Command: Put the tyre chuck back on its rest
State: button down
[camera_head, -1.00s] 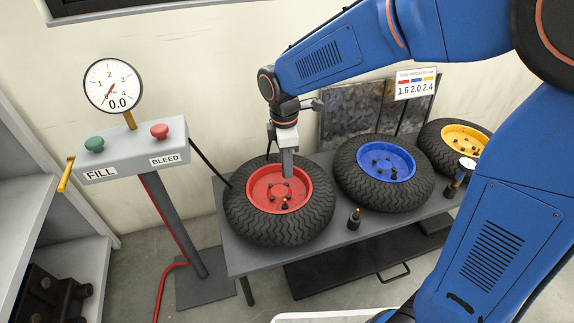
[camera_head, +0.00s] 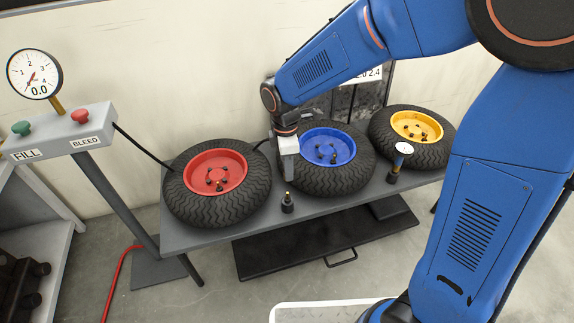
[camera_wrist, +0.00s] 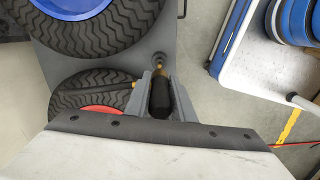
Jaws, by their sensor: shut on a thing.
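My gripper (camera_head: 290,178) points down between the red-rimmed tyre (camera_head: 260,196) and the blue-rimmed tyre (camera_head: 340,185). In the wrist view my gripper (camera_wrist: 160,85) is shut on the tyre chuck (camera_wrist: 160,97), a black cylinder with a brass end. In the head view the fingers hide the chuck. A short black post with a brass top (camera_head: 287,203), which looks like the rest, stands on the bench below the fingertips. In the wrist view this post (camera_wrist: 159,59) shows just beyond the chuck; I cannot tell whether they touch.
A dial gauge (camera_head: 403,149) stands near the yellow-rimmed tyre (camera_head: 431,153) on the grey bench (camera_head: 215,238). A black hose (camera_head: 143,145) runs from the fill and bleed console (camera_head: 62,131) towards the red-rimmed tyre. The bench's front strip is clear around the post.

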jog(key=shift+f, duration=2.75)
jog(key=shift+f, duration=0.25)
jog(key=shift+f, duration=1.6)
jog(key=shift+f, duration=0.1)
jog(key=shift+f, duration=0.4)
jog(key=c, duration=1.4)
grip_release()
jog(key=shift+c, duration=0.2)
